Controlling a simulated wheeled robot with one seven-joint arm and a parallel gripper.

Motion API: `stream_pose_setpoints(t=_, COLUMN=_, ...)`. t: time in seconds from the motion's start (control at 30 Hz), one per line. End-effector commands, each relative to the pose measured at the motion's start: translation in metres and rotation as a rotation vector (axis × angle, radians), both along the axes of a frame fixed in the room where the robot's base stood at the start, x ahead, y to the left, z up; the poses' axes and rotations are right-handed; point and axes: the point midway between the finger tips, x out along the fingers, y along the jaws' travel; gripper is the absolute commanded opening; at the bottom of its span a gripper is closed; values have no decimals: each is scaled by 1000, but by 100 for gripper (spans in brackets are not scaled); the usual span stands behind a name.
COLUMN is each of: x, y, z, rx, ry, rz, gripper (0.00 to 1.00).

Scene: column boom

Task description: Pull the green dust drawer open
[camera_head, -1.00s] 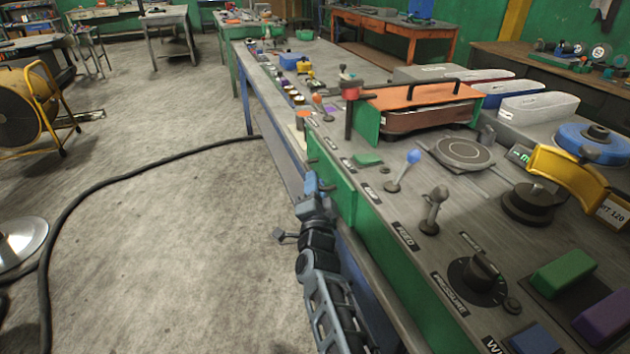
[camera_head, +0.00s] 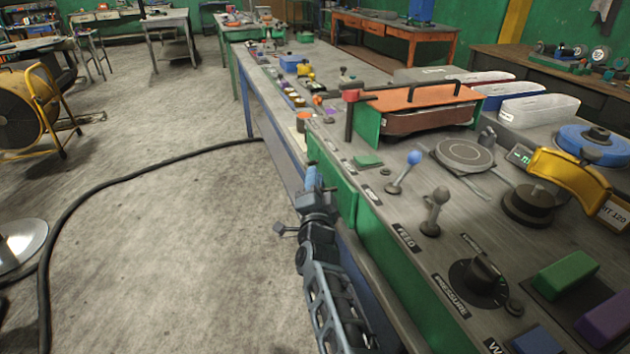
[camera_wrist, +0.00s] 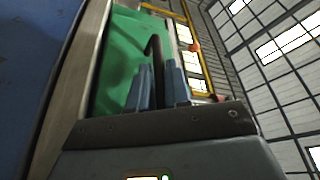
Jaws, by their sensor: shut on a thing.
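The green dust drawer's front (camera_wrist: 118,58) shows as a flat green panel in the wrist view. A dark curved handle (camera_wrist: 153,48) stands on it and runs down between my blue fingertips. My gripper (camera_wrist: 158,85) is shut on this handle. In the head view my gripper (camera_head: 311,178) is low beside the green side of the bench machine (camera_head: 335,190), at the bench's left edge. The handle is hidden there by my gripper. I cannot tell whether the drawer stands out from the machine.
A black cable (camera_head: 150,158) curves over the floor to the left. A yellow fan (camera_head: 28,110) stands at the far left. The floor left of my arm is mostly clear. Levers, including a blue-knobbed one (camera_head: 413,157), stand on the bench top.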

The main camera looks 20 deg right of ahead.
Motion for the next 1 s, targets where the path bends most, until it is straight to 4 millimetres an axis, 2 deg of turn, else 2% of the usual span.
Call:
stream_pose_setpoints(t=0.3, x=0, y=0, z=-1, rx=0, ry=1, rz=-1, gripper=0)
stream_pose_setpoints(t=0.47, x=0, y=15, z=-1, rx=1, ry=0, rz=2, gripper=0)
stream_pose_setpoints(t=0.57, x=0, y=34, z=-1, rx=2, ry=1, rz=5, gripper=0)
stream_pose_setpoints(t=0.8, x=0, y=96, z=-2, rx=3, ry=1, rz=6, gripper=0)
stream_pose_setpoints(t=1.0, x=0, y=140, z=-4, rx=2, ry=2, rz=4, gripper=0)
